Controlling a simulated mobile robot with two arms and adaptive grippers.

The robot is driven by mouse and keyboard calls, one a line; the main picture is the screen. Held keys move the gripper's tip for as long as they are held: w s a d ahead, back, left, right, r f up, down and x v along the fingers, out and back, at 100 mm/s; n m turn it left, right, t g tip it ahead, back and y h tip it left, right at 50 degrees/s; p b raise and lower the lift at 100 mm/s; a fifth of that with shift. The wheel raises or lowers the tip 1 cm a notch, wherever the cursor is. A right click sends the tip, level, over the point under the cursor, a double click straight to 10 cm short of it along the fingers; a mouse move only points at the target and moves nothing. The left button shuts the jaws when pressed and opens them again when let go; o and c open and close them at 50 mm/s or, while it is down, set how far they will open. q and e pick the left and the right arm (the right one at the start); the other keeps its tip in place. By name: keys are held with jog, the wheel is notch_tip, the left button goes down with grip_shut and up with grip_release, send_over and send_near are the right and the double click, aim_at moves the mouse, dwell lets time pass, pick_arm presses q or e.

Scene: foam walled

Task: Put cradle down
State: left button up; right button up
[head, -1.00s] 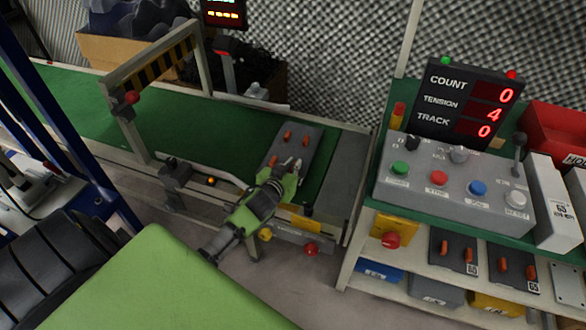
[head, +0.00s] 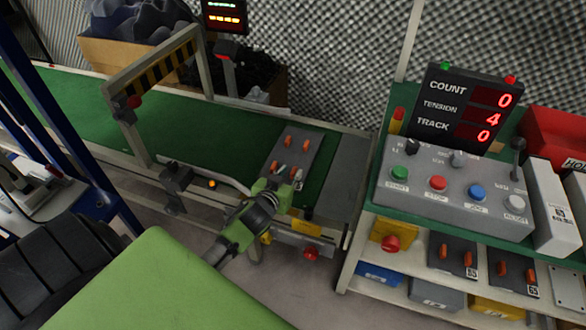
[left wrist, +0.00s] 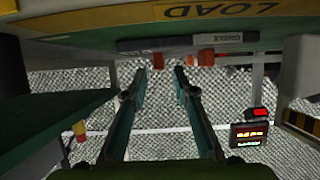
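The cradle (head: 297,153), a dark grey plate with orange pegs, lies on the right end of the green conveyor belt in the head view. My left gripper (head: 284,179) is at the cradle's near edge, its fingertips close to the nearer pegs. In the left wrist view the two fingers (left wrist: 160,76) stand apart with nothing between them. A grey edge with a small label, likely the cradle's (left wrist: 180,42), and orange pegs show beyond the fingertips. Whether the fingers touch the cradle I cannot tell. My right gripper is not in view.
A control console (head: 455,190) with coloured buttons stands to the right, with similar plates on the shelf below. A striped gate (head: 155,75) spans the belt on the left. The belt (head: 190,135) is clear between the gate and the cradle.

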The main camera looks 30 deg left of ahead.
pick_arm(q)
jog(key=p+v, duration=0.1)
jog(key=v, duration=0.7)
jog(key=shift+s+d+p, duration=0.1)
jog(key=shift+s+p, duration=0.2)
jog(key=shift+p, duration=0.05)
jog(key=s+d+f+m+g+h, duration=0.1)
jog(key=s+d+f+g, duration=0.4)
jog(key=s, duration=0.5)
jog(key=s+d+f+m+g+h, duration=0.2)
jog(key=s+d+f+m+g, duration=0.1)
jog(key=s+d, duration=0.6)
notch_tip(320, 180, down, 2)
jog(key=shift+s+d+f+m+g, duration=0.2)
jog(key=shift+s+d+m+g, duration=0.15)
jog(key=shift+s+g, duration=0.65)
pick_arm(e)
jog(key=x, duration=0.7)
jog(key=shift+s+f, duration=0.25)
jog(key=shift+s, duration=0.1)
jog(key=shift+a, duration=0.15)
